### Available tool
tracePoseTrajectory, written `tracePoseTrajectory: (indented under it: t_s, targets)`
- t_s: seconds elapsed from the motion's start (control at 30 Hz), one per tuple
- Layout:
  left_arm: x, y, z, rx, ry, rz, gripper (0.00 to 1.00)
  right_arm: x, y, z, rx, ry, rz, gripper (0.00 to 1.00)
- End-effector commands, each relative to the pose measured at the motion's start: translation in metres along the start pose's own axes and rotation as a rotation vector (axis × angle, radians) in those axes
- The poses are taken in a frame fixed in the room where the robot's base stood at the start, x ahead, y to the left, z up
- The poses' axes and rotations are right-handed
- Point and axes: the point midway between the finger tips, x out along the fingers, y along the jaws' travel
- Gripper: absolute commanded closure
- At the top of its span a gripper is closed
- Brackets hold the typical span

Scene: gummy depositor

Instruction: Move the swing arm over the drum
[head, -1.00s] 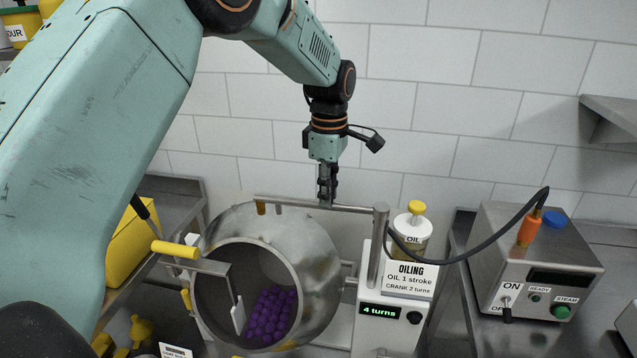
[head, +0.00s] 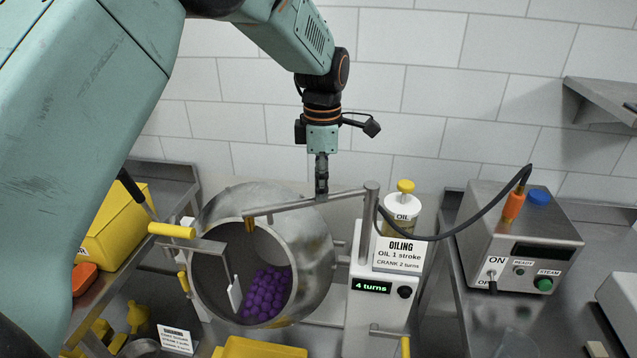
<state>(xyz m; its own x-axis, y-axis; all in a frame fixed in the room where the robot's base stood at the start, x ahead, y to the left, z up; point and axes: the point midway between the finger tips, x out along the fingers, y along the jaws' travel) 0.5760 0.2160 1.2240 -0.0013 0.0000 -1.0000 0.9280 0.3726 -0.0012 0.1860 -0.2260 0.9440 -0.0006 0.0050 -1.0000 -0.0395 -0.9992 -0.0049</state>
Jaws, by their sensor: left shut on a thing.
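The steel drum (head: 313,240) lies with its open mouth facing me, and purple gummies (head: 266,292) rest inside at the bottom. The swing arm (head: 285,207) is a metal bar on a post (head: 370,235) at the oiling station. It reaches left from the post across the upper part of the drum, and its free end with a brass-coloured tip (head: 249,223) is in front of the mouth's upper part. My left gripper (head: 321,188) comes down from above and is shut on the bar near its middle. My right gripper is not in view.
The oiling box (head: 378,305) reads "4 turns" and carries an oil bottle (head: 401,216). A steam unit (head: 520,245) with a cable stands at right. A yellow-handled crank (head: 172,231) juts out at the drum's left. Yellow bins (head: 112,229) stand at left.

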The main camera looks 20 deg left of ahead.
Motion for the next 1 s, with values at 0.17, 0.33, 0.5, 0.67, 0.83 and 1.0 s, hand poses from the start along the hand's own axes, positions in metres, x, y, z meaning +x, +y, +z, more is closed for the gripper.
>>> tracePoseTrajectory:
  t_s: [0.17,0.33,0.5,0.67,0.83,1.0]
  targets:
    - [-0.0006,0.0003,0.0009,-0.001,-0.004,0.0,1.0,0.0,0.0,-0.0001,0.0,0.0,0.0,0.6]
    - [-0.0005,0.0001,0.0004,-0.003,-0.005,0.0,1.0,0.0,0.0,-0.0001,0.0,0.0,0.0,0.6]
    - [-0.0004,-0.0003,-0.0005,-0.003,-0.004,0.0,0.63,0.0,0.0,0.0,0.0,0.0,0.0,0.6]
    - [-0.0002,-0.0008,-0.001,-0.004,-0.004,0.0,0.54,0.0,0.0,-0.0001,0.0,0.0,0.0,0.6]
    - [-0.0001,-0.0011,-0.001,-0.003,-0.003,0.0,0.54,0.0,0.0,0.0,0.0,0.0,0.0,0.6]
    - [-0.0076,-0.0005,-0.0009,-0.003,-0.004,0.003,0.54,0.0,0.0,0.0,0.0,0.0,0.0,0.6]
